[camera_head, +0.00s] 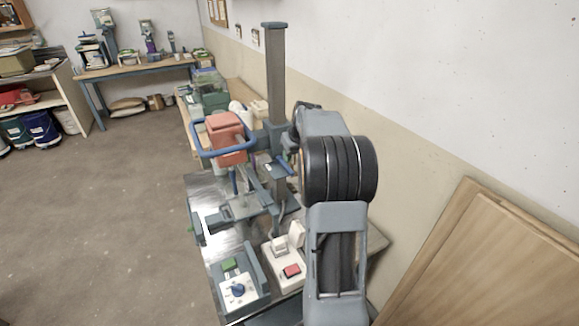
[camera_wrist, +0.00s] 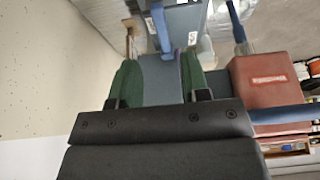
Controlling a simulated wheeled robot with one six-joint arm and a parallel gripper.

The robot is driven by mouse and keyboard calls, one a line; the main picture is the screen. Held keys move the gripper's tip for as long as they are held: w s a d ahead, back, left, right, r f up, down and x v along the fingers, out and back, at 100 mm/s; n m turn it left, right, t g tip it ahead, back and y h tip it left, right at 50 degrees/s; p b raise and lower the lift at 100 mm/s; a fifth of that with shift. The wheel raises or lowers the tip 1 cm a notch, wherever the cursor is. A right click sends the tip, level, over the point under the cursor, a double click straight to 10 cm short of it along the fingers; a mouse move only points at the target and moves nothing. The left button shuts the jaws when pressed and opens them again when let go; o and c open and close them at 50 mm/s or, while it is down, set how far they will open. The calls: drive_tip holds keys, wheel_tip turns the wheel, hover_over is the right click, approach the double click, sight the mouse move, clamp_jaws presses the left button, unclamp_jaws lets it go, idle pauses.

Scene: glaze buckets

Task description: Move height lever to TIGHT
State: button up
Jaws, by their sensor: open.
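A mixer stand with a tall grey column (camera_head: 276,85) rises from a metal-topped table. Its red motor head (camera_head: 226,138) has a blue bar handle (camera_head: 205,151) around it; the red head also shows at the right of the wrist view (camera_wrist: 272,92). My gripper (camera_wrist: 158,78) is open, its green finger pads on either side of a blue-grey part of the stand. A short blue lever (camera_wrist: 161,28), perhaps the height lever, is just beyond the fingertips, beside a small white label (camera_wrist: 193,38). Its setting is unreadable. My arm hides the fingers in the head view.
A control box with a blue knob (camera_head: 238,289) and a white box with a red button (camera_head: 291,271) sit on the table's front. Wooden boards (camera_head: 490,260) lean on the wall at right. Open floor (camera_head: 110,220) lies left.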

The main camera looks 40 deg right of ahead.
sight(289, 168)
drive_tip(key=p+x, duration=0.1)
drive_tip(key=x, duration=0.7)
drive_tip(key=shift+c, duration=0.4)
clamp_jaws()
